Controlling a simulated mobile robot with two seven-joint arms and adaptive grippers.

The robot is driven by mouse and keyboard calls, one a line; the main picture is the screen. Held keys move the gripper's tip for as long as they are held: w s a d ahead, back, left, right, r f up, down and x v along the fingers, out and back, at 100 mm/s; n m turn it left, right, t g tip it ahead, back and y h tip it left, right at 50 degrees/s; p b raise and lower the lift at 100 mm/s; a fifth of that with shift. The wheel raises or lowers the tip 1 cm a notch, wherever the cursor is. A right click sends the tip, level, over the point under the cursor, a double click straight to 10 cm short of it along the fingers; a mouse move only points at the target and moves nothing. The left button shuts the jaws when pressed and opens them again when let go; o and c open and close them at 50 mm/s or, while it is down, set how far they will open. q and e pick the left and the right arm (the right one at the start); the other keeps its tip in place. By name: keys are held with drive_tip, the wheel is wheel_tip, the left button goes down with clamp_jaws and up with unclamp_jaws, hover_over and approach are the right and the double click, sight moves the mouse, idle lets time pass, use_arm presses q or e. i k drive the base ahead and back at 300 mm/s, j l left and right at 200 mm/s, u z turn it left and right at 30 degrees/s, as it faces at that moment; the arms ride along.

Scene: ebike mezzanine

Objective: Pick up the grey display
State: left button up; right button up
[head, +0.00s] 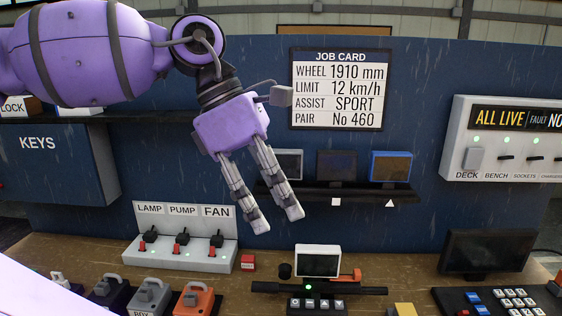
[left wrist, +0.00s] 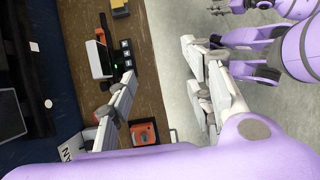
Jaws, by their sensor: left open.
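The grey display (head: 289,163) stands at the left end of a dark wall shelf (head: 345,194) in the head view, beside a black display (head: 336,165) and a blue one (head: 390,166). My left gripper (head: 278,218) hangs in front of the shelf's left end, its fingers apart and pointing down. One finger covers the lower left part of the grey display. The fingers hold nothing. In the left wrist view the open left gripper (left wrist: 160,104) shows with floor and bench between its fingers. A screen (left wrist: 10,115) shows at the left edge there; I cannot tell which one.
A white-framed screen (head: 318,261) sits on a black handlebar stand below the shelf. A switch box (head: 185,248) labelled LAMP, PUMP and FAN stands left of it. A black monitor (head: 487,252) and keypad stand right. A job card (head: 340,90) hangs above the shelf.

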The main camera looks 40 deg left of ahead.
sight(290, 162)
drive_tip(key=i+j, duration=0.95)
drive_tip(key=j, duration=0.2)
